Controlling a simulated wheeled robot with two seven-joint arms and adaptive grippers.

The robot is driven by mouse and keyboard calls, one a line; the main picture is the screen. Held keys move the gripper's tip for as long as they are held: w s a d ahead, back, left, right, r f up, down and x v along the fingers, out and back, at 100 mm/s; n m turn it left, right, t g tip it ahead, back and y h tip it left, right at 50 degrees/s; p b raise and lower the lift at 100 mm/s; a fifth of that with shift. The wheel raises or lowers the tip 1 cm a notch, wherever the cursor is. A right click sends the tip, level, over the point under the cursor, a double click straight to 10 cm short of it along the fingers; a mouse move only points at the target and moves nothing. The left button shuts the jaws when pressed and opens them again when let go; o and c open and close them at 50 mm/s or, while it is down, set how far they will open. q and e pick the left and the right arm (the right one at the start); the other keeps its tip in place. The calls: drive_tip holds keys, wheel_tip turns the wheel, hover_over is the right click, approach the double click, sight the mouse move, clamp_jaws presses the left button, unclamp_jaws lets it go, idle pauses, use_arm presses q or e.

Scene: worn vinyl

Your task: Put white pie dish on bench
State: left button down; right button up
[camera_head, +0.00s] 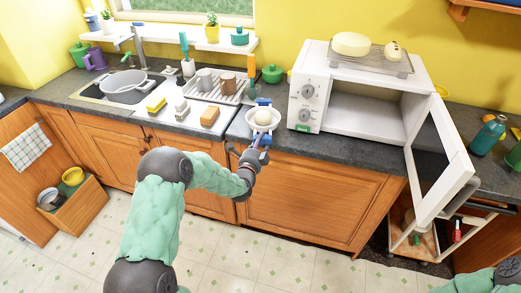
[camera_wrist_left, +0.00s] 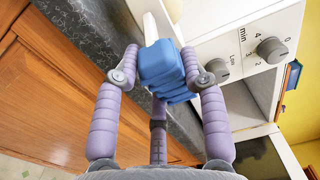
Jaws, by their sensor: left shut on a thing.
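The white pie dish (camera_head: 264,117) is small and round and shows in the head view at the front of the bench, just left of the microwave. My left gripper (camera_head: 262,131) is shut on its near rim. In the left wrist view, the blue fingertips (camera_wrist_left: 165,68) are closed together, and a white strip of the dish (camera_wrist_left: 150,27) shows beyond them, partly hidden. The dark grey bench (camera_head: 335,148) is below and around the dish; I cannot tell whether they touch. My right gripper is out of view.
The white microwave (camera_head: 305,92) stands right of the dish, its door (camera_head: 441,172) open and jutting past the bench edge. A dish rack (camera_head: 228,93), a sponge (camera_head: 209,116) and a sink (camera_head: 127,88) are to the left. A green pot (camera_head: 272,74) stands behind.

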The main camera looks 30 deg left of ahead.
use_arm(q)
drive_tip(key=shift+f+b, duration=0.45)
drive_tip(key=shift+f, duration=0.9)
drive_tip(key=shift+f, duration=0.15)
drive_tip(key=c, duration=0.8)
unclamp_jaws()
drive_tip(key=shift+f, duration=0.1)
drive_tip(key=shift+o, duration=0.5)
